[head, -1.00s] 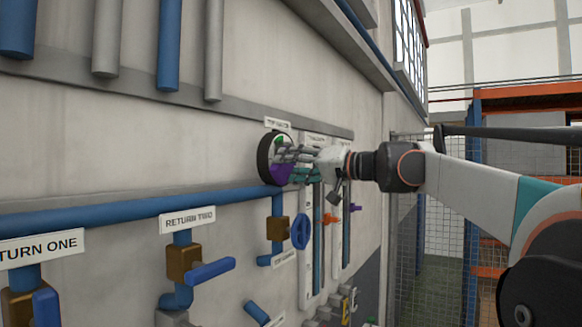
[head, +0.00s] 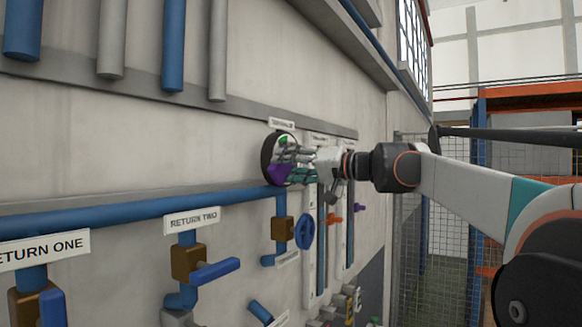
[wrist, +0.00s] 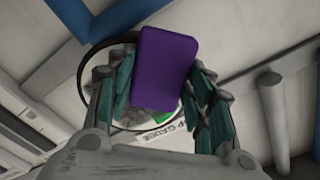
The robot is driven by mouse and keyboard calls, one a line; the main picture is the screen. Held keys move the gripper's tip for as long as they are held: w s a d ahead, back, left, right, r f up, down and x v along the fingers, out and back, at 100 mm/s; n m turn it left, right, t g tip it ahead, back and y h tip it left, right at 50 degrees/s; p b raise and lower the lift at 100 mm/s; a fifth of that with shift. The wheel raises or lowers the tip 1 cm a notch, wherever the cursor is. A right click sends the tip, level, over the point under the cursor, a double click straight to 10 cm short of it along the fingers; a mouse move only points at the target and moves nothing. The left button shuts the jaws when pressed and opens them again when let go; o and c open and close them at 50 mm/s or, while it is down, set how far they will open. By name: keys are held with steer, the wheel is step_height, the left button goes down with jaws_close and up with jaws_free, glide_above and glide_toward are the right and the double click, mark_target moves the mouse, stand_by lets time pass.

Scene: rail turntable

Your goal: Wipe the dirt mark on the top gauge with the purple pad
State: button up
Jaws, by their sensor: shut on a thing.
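The top gauge (head: 267,152) is a round dial with a dark rim on the wall, under a small label plate (head: 281,124). My gripper (head: 296,165) is at the gauge face, shut on the purple pad (head: 279,174). In the wrist view the purple pad (wrist: 165,70) sits between the fingers of my gripper (wrist: 160,95) and covers much of the dial. Part of the gauge's rim (wrist: 84,72) and a green patch on its face show around the pad. I cannot tell whether the pad touches the face.
A blue pipe (head: 130,208) runs along the wall below the gauge. A blue handwheel (head: 305,231) and a brown valve with a blue lever (head: 214,271) stick out below. An orange rack (head: 525,92) and mesh fence (head: 445,215) stand to the right.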

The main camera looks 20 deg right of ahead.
mark_target(293, 165)
steer(key=shift+w+a, duration=0.15)
steer(key=shift+w, duration=0.05)
steer(key=shift+w+d+p, duration=0.25)
steer(key=shift+w+d, duration=0.25)
steer(key=shift+d, duration=0.3)
steer(key=shift+w+d+p, duration=0.25)
steer(key=shift+w+d, duration=0.2)
steer(key=shift+d, duration=0.35)
steer(key=shift+w+d+p, duration=0.4)
steer(key=shift+w+d, duration=0.3)
steer(key=shift+d, duration=0.25)
steer(key=shift+w+d+p, duration=0.4)
steer(key=shift+w+d, duration=0.25)
steer(key=shift+d, duration=0.35)
steer(key=shift+w+d+p, duration=0.4)
steer(key=shift+w+d, duration=0.3)
steer(key=shift+d, duration=0.25)
steer(key=shift+s+a+r, duration=0.3)
steer(key=shift+s+a, duration=0.05)
steer(key=shift+a, duration=0.2)
steer(key=shift+s+a+r, duration=0.25)
steer(key=shift+s+a, duration=0.1)
steer(key=shift+a, duration=0.2)
steer(key=shift+s+a+r, duration=0.3)
steer(key=shift+s+a, duration=0.05)
steer(key=shift+a, duration=0.2)
steer(key=shift+a, duration=0.1)
